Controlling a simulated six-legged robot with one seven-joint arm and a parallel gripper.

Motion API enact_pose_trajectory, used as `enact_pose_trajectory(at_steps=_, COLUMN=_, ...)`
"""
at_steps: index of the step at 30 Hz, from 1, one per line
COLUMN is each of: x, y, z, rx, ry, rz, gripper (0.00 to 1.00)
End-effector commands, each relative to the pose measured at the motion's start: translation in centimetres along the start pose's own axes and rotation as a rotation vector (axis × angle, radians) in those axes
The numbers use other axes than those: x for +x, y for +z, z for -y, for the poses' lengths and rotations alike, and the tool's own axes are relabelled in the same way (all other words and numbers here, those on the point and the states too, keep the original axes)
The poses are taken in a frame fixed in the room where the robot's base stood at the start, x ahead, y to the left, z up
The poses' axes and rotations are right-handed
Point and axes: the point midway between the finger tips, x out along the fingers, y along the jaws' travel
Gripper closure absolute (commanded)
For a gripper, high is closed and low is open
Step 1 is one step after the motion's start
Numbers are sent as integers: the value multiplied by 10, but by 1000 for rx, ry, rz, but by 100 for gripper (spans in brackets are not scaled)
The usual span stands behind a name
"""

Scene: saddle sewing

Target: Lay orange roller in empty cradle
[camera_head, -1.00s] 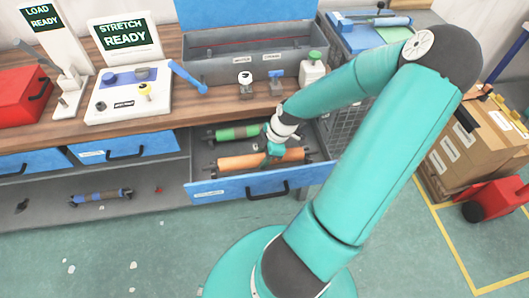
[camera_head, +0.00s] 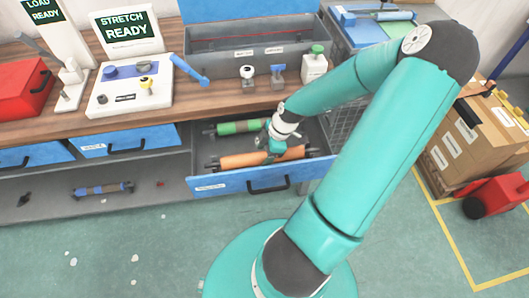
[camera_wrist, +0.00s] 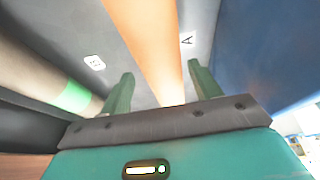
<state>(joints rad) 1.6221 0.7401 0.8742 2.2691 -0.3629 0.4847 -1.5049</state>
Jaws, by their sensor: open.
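The orange roller (camera_head: 240,160) lies across the open drawer (camera_head: 225,187) under the bench, with dark ends. My gripper (camera_head: 272,148) reaches into the drawer over the roller's middle. In the wrist view the two green fingers (camera_wrist: 160,85) are spread, one on either side of the orange roller (camera_wrist: 148,40). I cannot tell whether they touch it. A green roller (camera_head: 238,127) lies behind it in the same drawer; its green band (camera_wrist: 75,97) shows at left in the wrist view. I cannot pick out an empty cradle with certainty.
The wooden bench top (camera_head: 215,112) overhangs the drawer and carries a grey open box (camera_head: 205,68), a white panel (camera_head: 130,98) and a white bottle (camera_head: 314,66). A blue-and-brown roller (camera_head: 103,189) lies on the low shelf. Cardboard boxes (camera_head: 475,140) stand at right.

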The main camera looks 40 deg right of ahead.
Motion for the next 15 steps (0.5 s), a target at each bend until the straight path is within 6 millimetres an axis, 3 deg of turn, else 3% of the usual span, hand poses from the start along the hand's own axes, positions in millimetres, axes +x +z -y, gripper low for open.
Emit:
enact_pose_trajectory(at_steps=5, x=-20, y=2, z=-1, rx=3, ry=5, rz=2, gripper=37)
enact_pose_trajectory(at_steps=15, x=-87, y=2, z=0, rx=3, ry=5, rz=3, gripper=37)
